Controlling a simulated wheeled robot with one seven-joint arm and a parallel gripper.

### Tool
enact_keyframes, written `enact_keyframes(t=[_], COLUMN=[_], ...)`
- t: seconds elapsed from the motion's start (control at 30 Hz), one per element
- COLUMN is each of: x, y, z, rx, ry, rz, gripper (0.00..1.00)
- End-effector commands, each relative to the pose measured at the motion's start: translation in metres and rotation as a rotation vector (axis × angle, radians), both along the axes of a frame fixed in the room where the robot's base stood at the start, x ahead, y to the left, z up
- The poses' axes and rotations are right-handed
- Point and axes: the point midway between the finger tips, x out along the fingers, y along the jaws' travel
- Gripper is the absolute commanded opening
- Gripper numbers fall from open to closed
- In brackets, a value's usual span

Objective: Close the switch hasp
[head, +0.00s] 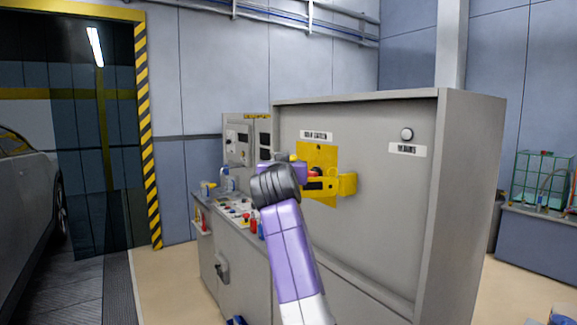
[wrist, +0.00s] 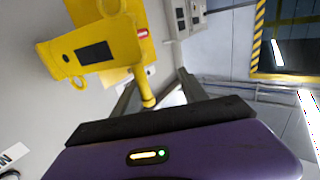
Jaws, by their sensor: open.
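The yellow switch hasp (head: 341,184) is on a yellow plate (head: 318,154) on the front of the grey cabinet and juts out from it. In the wrist view the hasp (wrist: 120,42) has a dark rectangular window and small ring-like lugs. A yellow rod with a rounded end (wrist: 147,97) reaches down from it between my fingers. My gripper (wrist: 158,88) is open, one finger on each side of the rod; I cannot tell whether either touches it. In the head view my black and purple wrist hides the fingers and part of the hasp.
A control console (head: 240,214) with buttons and small bottles stands left of the cabinet (head: 390,220). A round knob (head: 407,134) sits at the cabinet's upper right. A car (head: 25,210) is at far left, and a wire crate (head: 540,180) stands at right.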

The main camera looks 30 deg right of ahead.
Motion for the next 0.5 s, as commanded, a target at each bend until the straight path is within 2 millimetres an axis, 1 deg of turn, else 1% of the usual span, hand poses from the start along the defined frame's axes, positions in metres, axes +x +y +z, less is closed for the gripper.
enact_keyframes(t=[0.03, 0.13, 0.27, 0.5], x=[0.002, 0.001, 0.000, 0.000], y=[0.014, 0.019, 0.024, 0.025], z=[0.000, -0.001, 0.000, 0.000], rx=[-0.003, -0.004, -0.004, -0.004], ry=[-0.001, 0.000, 0.000, 0.000], rz=[0.017, 0.019, 0.022, 0.024], gripper=[0.35, 0.35, 0.35, 0.35])
